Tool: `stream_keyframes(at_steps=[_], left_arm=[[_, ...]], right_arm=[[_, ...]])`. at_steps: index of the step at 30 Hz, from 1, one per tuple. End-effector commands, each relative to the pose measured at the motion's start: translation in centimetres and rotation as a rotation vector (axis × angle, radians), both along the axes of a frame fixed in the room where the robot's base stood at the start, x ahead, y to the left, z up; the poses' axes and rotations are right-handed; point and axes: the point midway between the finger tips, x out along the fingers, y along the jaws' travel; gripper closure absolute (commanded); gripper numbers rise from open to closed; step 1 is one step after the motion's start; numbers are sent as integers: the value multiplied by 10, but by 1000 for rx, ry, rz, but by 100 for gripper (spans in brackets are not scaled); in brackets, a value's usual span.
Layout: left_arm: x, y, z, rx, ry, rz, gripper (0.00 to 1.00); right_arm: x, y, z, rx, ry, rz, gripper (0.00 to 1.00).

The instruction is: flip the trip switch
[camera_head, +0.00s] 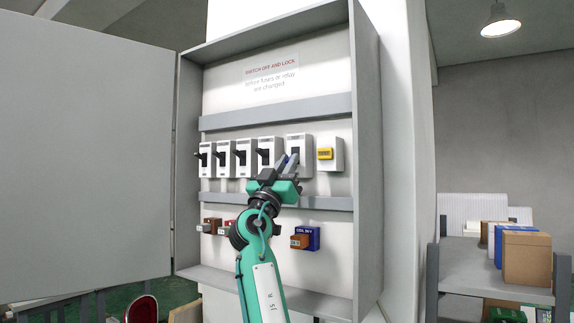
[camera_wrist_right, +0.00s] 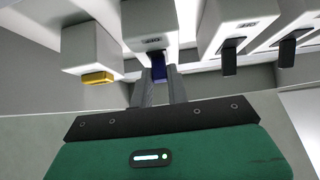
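A row of white breaker switches with black levers (camera_head: 221,158) runs across the open cabinet. The large switch (camera_head: 305,150) near the right end of the row has my right gripper (camera_head: 289,165) at its front. In the wrist view this switch (camera_wrist_right: 149,22) has a dark blue lever (camera_wrist_right: 158,68). The fingers of my right gripper (camera_wrist_right: 159,90) stand close together, one on each side of this lever, with little or no gap to it. The task does not show which switch is the trip switch by label. My left gripper is out of view.
A white box with a yellow part (camera_head: 325,154) sits just right of the switch. Red and blue blocks, one of them blue (camera_head: 313,238), hang on the lower panel. The cabinet's side wall (camera_head: 366,150) and open door (camera_head: 85,150) bound the space. Boxes (camera_head: 527,258) stand on a right-hand shelf.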

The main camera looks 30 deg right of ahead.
Motion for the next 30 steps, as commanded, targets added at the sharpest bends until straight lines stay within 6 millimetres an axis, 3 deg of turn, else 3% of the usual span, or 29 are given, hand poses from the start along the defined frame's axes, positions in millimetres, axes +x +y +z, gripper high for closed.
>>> stream_keyframes(at_steps=[8,17,30], left_arm=[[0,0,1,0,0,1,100],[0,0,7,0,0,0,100],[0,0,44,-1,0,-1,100]], right_arm=[[0,1,2,20,10,1,100],[-3,5,12,158,87,5,100],[-3,6,34,492,288,4,100]])
